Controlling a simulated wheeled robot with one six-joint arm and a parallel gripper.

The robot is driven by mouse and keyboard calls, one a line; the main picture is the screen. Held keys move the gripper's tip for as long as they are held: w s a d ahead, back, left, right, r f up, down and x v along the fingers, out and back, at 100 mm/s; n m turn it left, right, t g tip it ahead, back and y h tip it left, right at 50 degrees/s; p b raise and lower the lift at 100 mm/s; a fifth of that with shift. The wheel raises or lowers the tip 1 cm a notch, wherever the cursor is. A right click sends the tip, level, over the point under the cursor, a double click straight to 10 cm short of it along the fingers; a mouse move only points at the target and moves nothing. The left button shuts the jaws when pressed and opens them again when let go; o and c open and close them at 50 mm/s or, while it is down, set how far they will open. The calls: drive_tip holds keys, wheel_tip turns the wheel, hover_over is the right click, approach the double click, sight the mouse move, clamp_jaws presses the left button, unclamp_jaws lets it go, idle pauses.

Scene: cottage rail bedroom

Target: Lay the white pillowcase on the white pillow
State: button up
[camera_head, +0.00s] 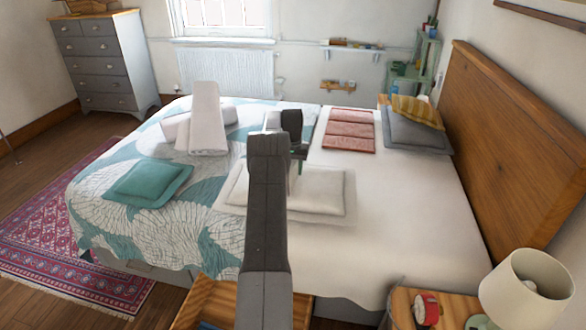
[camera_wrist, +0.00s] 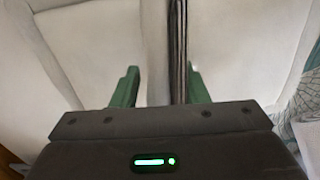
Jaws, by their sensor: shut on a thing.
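The white pillow (camera_head: 322,190) lies flat on the bed in the head view, its middle hidden behind my arm. Its pale seamed surface fills much of the wrist view (camera_wrist: 85,50). My gripper (camera_head: 298,168) is over the pillow. In the wrist view my gripper's green fingers (camera_wrist: 160,88) are shut on a white upright strip (camera_wrist: 155,45) with dark layered lines along one side. It appears to be the white pillowcase. Its lower end and any contact with the pillow cannot be made out.
A white folded cloth (camera_head: 205,125) lies across another white pillow on the patterned cover. A teal cushion (camera_head: 148,183) is at the left and a folded pink cloth (camera_head: 350,130) at the far right. Grey pillow (camera_head: 412,135), headboard (camera_head: 520,140) and lamp (camera_head: 527,290) are at the right.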

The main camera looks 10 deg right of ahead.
drive_tip(key=o, duration=1)
drive_tip(key=shift+f, duration=0.1)
drive_tip(key=shift+o, duration=0.2)
wheel_tip(320, 180, up, 13)
drive_tip(key=shift+f+b, duration=0.2)
drive_tip(key=shift+b, duration=0.35)
drive_tip(key=shift+o, duration=0.5)
